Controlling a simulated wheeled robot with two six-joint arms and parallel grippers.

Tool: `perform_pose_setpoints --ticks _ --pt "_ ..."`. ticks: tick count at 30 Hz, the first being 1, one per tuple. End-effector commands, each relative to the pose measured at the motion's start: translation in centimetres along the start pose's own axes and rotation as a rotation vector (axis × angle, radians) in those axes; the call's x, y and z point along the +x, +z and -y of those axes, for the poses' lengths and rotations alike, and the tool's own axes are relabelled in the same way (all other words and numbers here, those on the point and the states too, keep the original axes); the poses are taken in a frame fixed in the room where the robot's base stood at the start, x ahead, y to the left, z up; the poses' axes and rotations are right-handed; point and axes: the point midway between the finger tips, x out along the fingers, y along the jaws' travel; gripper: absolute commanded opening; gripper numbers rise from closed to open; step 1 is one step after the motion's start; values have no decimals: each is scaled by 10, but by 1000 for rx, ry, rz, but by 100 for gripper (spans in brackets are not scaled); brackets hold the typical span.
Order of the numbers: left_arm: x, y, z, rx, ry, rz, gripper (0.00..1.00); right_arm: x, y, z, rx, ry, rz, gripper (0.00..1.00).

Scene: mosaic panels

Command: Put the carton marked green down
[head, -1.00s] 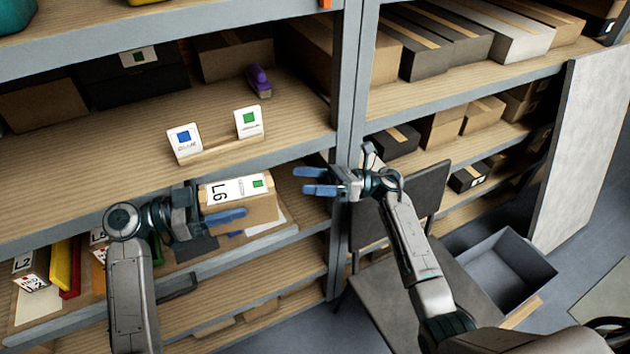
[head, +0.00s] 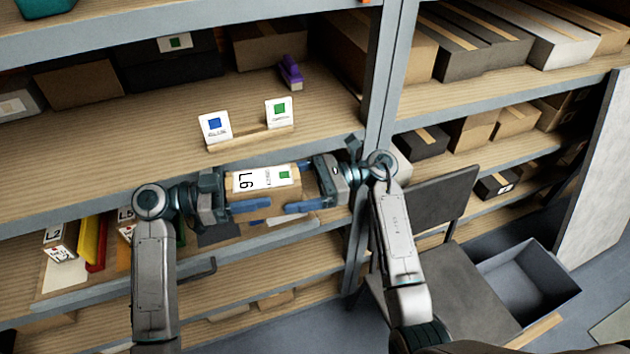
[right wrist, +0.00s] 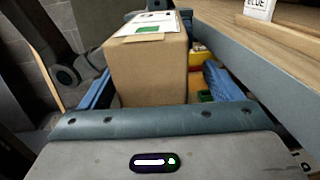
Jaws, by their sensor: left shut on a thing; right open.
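The carton (head: 267,181) is brown cardboard with a white label, a green square and what reads as L6. My left gripper (head: 246,203) is shut on its left end and holds it in front of the shelving. My right gripper (head: 306,188) is open at the carton's right end. In the right wrist view the carton (right wrist: 148,75) stands between the open blue fingers of my right gripper (right wrist: 158,88); whether they touch it is unclear.
A purple object (head: 290,72) lies on the shelf behind the cards. Bare shelf board (head: 120,165) lies left of them. The lower shelf holds coloured folders (head: 92,243) and small cartons. A metal post (head: 385,80), a chair (head: 440,210) and a grey bin (head: 525,285) are on the right.

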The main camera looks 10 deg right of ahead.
Motion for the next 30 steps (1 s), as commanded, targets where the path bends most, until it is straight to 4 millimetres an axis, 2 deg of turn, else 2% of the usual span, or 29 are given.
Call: perform_pose_setpoints --ticks 6,15,26,27,30 --pt "0 -2 0 3 0 -3 10 16 0 0 0 0 0 85" --pt "0 -2 0 3 0 -3 10 17 0 0 0 0 0 84" --pt "0 -2 -2 2 7 -4 10 17 0 1 0 -4 -1 13" --pt "1 -2 -2 2 8 -4 66 17 2 2 -2 -5 2 10" --pt "0 -2 -2 2 7 -4 86 17 2 2 -2 -4 2 10"
